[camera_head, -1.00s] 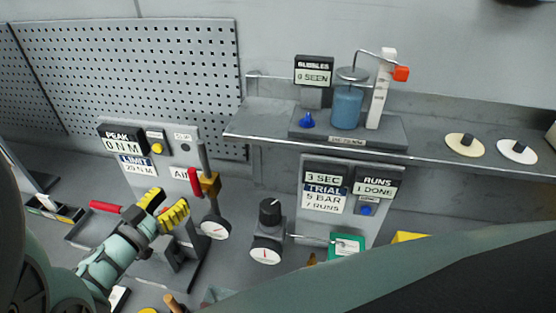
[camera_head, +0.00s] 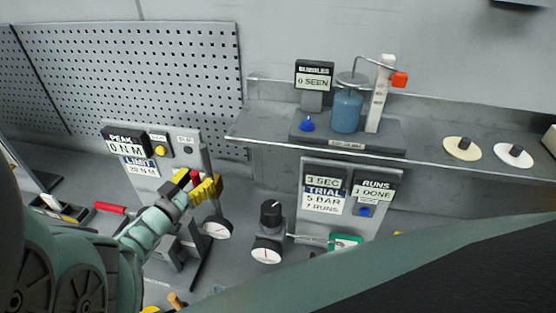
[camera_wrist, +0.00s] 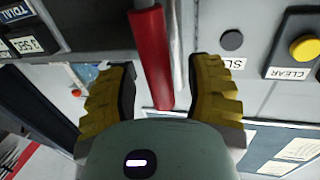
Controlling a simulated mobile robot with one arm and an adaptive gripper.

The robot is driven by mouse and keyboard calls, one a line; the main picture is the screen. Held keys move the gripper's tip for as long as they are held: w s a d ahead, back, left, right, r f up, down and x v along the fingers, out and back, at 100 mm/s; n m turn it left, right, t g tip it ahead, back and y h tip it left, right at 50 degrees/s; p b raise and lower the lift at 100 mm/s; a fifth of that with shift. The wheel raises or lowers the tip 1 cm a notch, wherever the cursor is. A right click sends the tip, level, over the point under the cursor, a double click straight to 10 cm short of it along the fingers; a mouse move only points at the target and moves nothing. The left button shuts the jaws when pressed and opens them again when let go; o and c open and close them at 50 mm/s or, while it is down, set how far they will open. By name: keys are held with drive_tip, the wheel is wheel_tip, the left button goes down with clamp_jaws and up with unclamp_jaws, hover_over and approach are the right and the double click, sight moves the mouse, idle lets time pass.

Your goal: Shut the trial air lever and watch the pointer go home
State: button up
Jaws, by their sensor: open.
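My gripper (camera_head: 206,186) is at the right side of the left panel, in front of the air valve area. In the wrist view its two yellow fingers (camera_wrist: 160,95) stand apart. A red lever handle (camera_wrist: 150,55) reaches down from the top between them, nearer the left finger, with a gap on both sides. In the head view a bit of red (camera_head: 183,177) shows at the fingers; the rest of the lever is hidden behind my gripper. Just below is a round white gauge (camera_head: 216,229) with a red pointer; its exact reading is too small to tell.
The left panel carries a PEAK display (camera_head: 127,143) reading 0 N M and a yellow button (camera_head: 160,151). A black-knobbed regulator (camera_head: 270,214) with a gauge (camera_head: 266,254) stands to the right, beside the TRIAL panel (camera_head: 324,193). A shelf (camera_head: 450,180) overhangs at upper right.

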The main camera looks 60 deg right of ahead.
drive_tip(key=shift+o, duration=0.2)
drive_tip(key=shift+s, duration=0.1)
clamp_jaws()
idle(0.4)
